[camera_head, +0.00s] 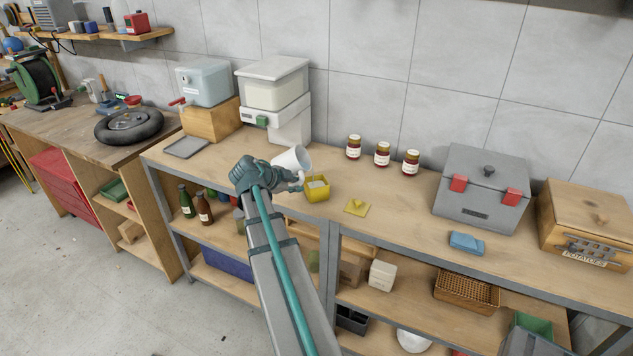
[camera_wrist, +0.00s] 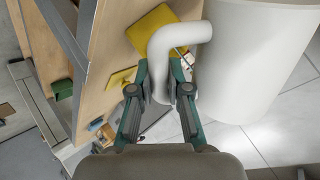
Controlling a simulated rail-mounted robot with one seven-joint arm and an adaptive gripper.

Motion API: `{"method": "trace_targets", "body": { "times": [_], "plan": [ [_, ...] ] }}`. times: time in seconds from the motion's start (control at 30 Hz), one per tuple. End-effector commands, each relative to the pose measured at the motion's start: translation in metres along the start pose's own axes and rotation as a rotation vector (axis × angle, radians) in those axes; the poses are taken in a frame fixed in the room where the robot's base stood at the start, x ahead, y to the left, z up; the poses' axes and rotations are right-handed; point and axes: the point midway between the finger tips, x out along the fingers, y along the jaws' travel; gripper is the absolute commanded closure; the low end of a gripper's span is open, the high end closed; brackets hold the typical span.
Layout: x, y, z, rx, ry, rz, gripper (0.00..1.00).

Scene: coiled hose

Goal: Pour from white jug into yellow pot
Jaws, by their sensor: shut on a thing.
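The white jug (camera_head: 289,160) is tilted, with its mouth toward the right, just above and left of the yellow pot. My gripper (camera_head: 293,183) is shut on its handle; the wrist view shows the fingers (camera_wrist: 160,82) on either side of the curved handle, beside the big white jug body (camera_wrist: 255,62). The yellow pot (camera_head: 318,195) stands open on the bench, with pale contents inside. Whether a stream falls from the jug is too small to tell. A yellow lid (camera_head: 357,208) lies on the bench right of the pot. The wrist view also shows the pot (camera_wrist: 150,25) behind the handle.
Several labelled jars (camera_head: 382,155) stand behind, near the wall. A grey box with red latches (camera_head: 483,190) and a blue sponge-like block (camera_head: 466,243) are at right. A white dispenser (camera_head: 275,95) and a grey tray (camera_head: 186,147) are at left. The bench (camera_head: 400,215) between lid and box is clear.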

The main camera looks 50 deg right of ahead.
Motion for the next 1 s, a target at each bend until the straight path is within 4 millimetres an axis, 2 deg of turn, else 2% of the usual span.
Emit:
{"method": "trace_targets", "body": {
  "times": [1.0],
  "plan": [
    [0.0015, 0.0018, 0.0022, 0.040, -0.043, -0.005, 1.00]
  ]
}}
